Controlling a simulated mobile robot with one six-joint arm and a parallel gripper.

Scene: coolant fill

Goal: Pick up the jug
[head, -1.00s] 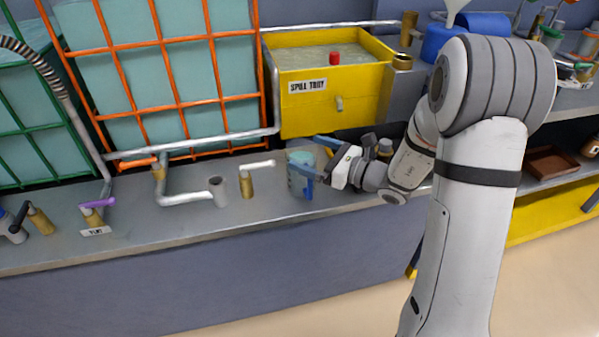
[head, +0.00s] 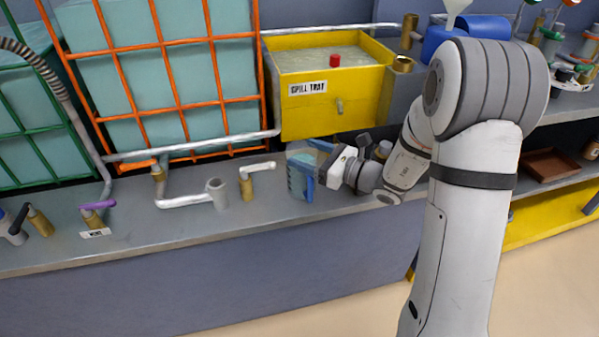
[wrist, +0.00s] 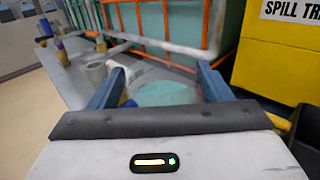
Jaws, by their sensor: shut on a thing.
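The jug (head: 298,181) is a small translucent blue-green vessel with a blue handle, on or just above the grey bench in the head view. Whether its base touches the bench is hard to tell. My gripper (head: 318,167) is at its right side, with blue fingers shut on it. In the wrist view the jug (wrist: 165,93) shows its pale teal opening between the two blue fingers of my gripper (wrist: 160,88). Its lower part is hidden there.
A yellow spill tray (head: 333,95) stands behind the jug, full of liquid. Pipe fittings with a brass valve (head: 247,187) and a grey upright pipe end (head: 217,192) are to the left. A caged teal tank (head: 170,75) stands behind them. The bench front edge (head: 150,248) is clear.

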